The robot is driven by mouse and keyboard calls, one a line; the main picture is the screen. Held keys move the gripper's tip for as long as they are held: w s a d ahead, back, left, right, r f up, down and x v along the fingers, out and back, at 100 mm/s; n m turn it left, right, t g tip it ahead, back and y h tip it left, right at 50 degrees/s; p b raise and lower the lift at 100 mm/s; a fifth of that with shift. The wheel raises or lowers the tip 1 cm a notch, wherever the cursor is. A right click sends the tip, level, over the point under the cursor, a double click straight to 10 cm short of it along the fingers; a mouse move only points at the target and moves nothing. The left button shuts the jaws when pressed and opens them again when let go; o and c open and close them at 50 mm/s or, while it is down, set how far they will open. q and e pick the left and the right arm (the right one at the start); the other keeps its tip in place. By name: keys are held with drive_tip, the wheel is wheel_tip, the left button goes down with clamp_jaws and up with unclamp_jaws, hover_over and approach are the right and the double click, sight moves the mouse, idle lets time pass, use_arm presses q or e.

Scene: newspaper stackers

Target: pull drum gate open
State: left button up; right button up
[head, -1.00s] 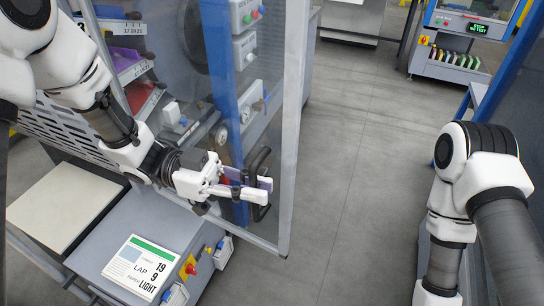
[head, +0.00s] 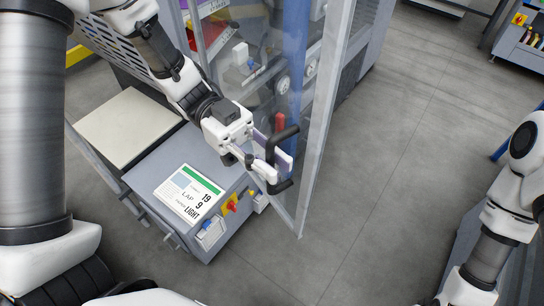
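The drum gate is a clear panel in a grey metal frame (head: 322,130), standing at the middle top of the head view. Its black handle (head: 283,187) sticks out on the near side, close to the free edge. My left gripper (head: 273,163) is at this handle, with a white finger on the near side and a purple-grey pad on the far side. The fingers appear closed around the handle's bar; part of the bar is hidden by them. My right arm shows at the right edge, but its gripper is out of view.
A grey console (head: 150,175) with a LAP/LIGHT sign (head: 188,194) and a red knob (head: 232,205) stands just left of the gate. The machine with gauges (head: 283,85) is behind the panel. Grey floor (head: 400,150) to the right of the gate is clear.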

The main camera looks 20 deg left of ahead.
use_arm(q)
drive_tip(key=shift+o, duration=0.4)
drive_tip(key=shift+w+a, duration=0.2)
drive_tip(key=shift+a, duration=0.05)
drive_tip(key=v, duration=1.1)
drive_tip(key=shift+a, duration=0.2)
